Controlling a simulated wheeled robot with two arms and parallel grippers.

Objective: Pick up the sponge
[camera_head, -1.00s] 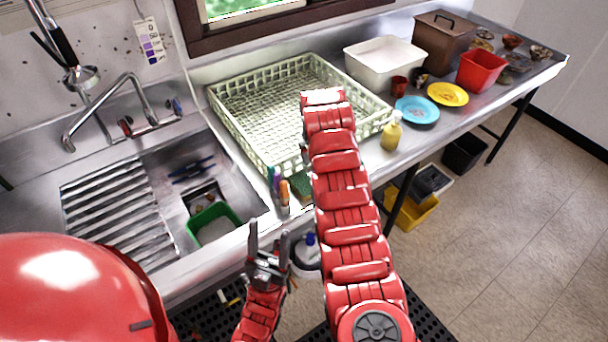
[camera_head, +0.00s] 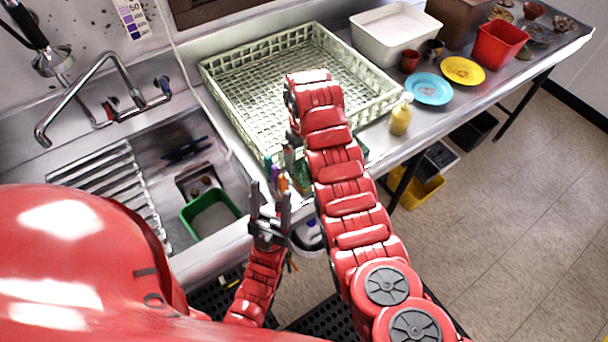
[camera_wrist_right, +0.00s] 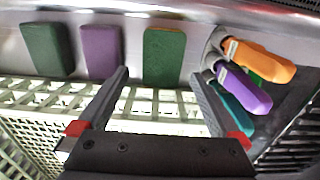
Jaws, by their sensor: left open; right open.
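In the right wrist view a green sponge (camera_wrist_right: 164,55) lies on the metal counter, between and just beyond the open fingertips of my right gripper (camera_wrist_right: 160,76). A purple sponge (camera_wrist_right: 101,52) and another green sponge (camera_wrist_right: 47,50) lie to its left. No sponge is held. In the head view my right gripper (camera_head: 291,148) points down near the rack's front edge, partly hidden by my arm. A green sponge (camera_head: 301,174) shows in part beside that arm. My left gripper (camera_head: 270,198) is open and empty in front of the counter edge.
Orange (camera_wrist_right: 258,60), purple and teal handles stand right of the sponges in the wrist view. A pale dish rack (camera_head: 220,88) lies behind. A yellow pump bottle (camera_head: 401,117) stands to the right, a sink with a green tub (camera_head: 190,222) to the left.

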